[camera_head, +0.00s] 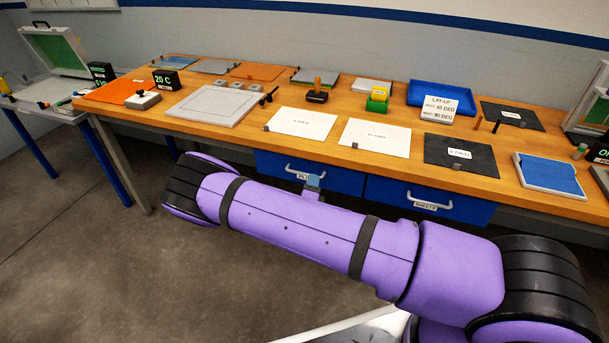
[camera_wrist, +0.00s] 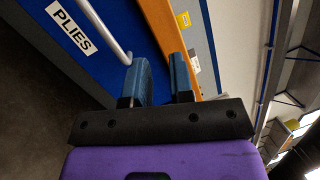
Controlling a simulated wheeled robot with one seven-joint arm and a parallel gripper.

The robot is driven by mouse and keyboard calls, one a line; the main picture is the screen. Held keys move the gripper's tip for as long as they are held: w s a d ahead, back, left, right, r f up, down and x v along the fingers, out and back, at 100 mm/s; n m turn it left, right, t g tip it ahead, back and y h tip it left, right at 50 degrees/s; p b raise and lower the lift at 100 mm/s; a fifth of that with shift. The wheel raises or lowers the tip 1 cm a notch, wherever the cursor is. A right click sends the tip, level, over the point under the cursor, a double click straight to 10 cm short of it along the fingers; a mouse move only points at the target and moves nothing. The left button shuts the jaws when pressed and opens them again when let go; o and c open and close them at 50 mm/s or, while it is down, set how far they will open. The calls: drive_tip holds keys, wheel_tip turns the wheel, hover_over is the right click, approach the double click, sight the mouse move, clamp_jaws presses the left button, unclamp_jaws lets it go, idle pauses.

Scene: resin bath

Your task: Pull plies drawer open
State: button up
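The plies drawer (camera_head: 275,163) is a blue drawer front under the wooden table, and looks shut. Its pale bar handle (camera_head: 293,171) is partly hidden by my gripper (camera_head: 313,183). In the wrist view, the drawer front (camera_wrist: 110,15) carries a white "PLIES" label (camera_wrist: 73,25). The handle (camera_wrist: 103,33) runs down to the tip of the left finger there. My gripper (camera_wrist: 160,80) has its two blue fingers apart, with no handle visible between them. I cannot tell whether the left finger touches the handle.
A second blue drawer (camera_head: 385,190), labelled "SHEETS", sits to the right. The wooden table (camera_head: 240,133) above holds white and dark sheets, a blue tray (camera_head: 440,92) and small tools. The floor (camera_head: 90,260) in front is clear at left.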

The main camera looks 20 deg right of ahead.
sight(305, 174)
wheel_tip(305, 174, down, 6)
drive_tip(key=a+n+t+y, duration=0.1)
drive_tip(key=a+n+y, duration=0.1)
drive_tip(key=n+y, duration=0.35)
drive_tip(key=shift+n, duration=0.45)
drive_tip(key=x, duration=1)
drive_tip(key=shift+w+d+r, duration=0.1)
drive_tip(key=shift+r, duration=0.05)
clamp_jaws()
